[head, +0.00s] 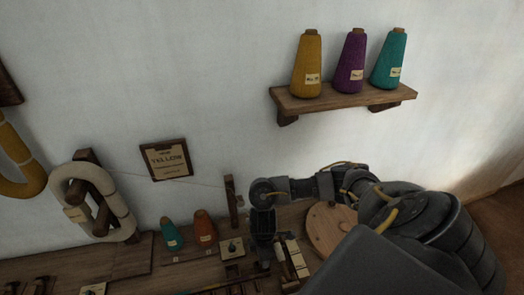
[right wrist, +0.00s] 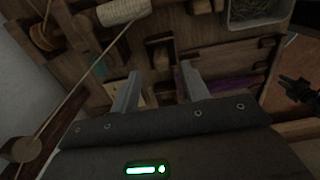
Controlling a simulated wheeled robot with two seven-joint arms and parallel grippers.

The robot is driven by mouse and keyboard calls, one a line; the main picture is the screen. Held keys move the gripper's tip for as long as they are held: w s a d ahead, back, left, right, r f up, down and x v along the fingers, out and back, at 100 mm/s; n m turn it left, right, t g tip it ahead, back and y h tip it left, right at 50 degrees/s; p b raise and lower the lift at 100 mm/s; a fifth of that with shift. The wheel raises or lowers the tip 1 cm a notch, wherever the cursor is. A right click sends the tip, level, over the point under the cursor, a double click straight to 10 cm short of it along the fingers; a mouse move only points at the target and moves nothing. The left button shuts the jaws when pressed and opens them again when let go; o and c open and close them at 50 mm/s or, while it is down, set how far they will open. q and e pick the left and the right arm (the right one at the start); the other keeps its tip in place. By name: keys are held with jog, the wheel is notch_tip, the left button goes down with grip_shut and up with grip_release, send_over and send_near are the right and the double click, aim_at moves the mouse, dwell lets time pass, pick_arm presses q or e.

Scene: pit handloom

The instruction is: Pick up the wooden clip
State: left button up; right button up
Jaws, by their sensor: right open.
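My right gripper (head: 263,262) points down over the bench in the head view, its arm coming in from the right. In the right wrist view its two grey fingers (right wrist: 160,69) are spread apart with nothing held between them. A small brown wooden piece (right wrist: 159,52) lies just beyond the fingertips, roughly in line with the gap. It may be the wooden clip, but the picture is too dark to be certain. In the head view the gripper and forearm hide part of the bench there. My left gripper cannot be made out in the head view.
Teal (head: 171,234) and orange (head: 205,228) cones stand left of the gripper. A round wooden disc (head: 327,230) lies to the right, partly behind my arm. A wall shelf (head: 345,99) holds three yarn cones. A grey-rimmed bin (right wrist: 258,27) and a white roll (right wrist: 124,11) show in the wrist view.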

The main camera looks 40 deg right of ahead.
notch_tip(320, 180, down, 5)
jog(key=shift+a+r+b, duration=0.1)
jog(key=shift+a+b, duration=0.05)
jog(key=shift+b, duration=0.55)
grip_shut()
jog(key=shift+r, duration=0.1)
